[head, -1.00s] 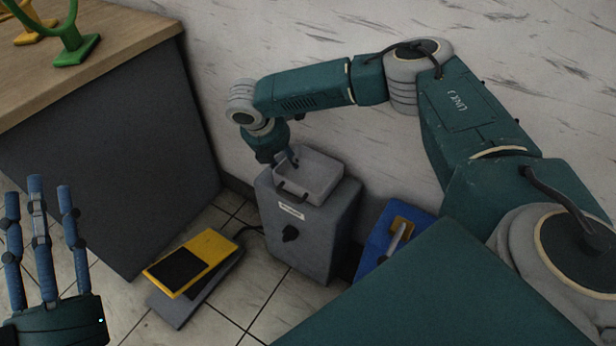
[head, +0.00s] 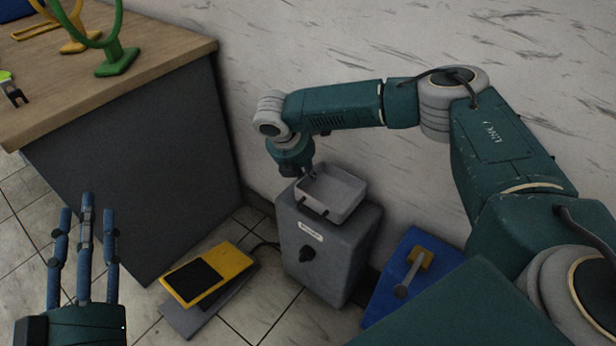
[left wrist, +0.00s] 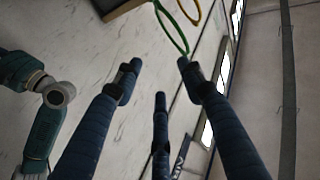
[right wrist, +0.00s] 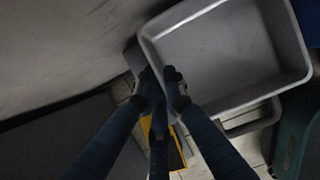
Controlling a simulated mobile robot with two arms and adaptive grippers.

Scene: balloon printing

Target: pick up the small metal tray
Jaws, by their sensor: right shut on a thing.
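The small metal tray (head: 345,190) is a shallow grey open box with a handle at its front. It appears at the top of the grey machine (head: 318,262) in the head view; I cannot tell whether it is clear of the top. My right gripper (head: 307,174) is at the tray's left side, pointing down. In the right wrist view, the fingers (right wrist: 162,82) are shut on the tray's wall, and the empty tray (right wrist: 220,55) fills the upper right. My left gripper (head: 88,205) is open and empty at the lower left, fingers pointing up.
A wooden-topped counter (head: 165,48) at the left bears green and yellow stands. A yellow pedal (head: 222,268) lies on the floor before the machine. A blue object (head: 385,288) lies right of the machine. The wall is close behind the tray.

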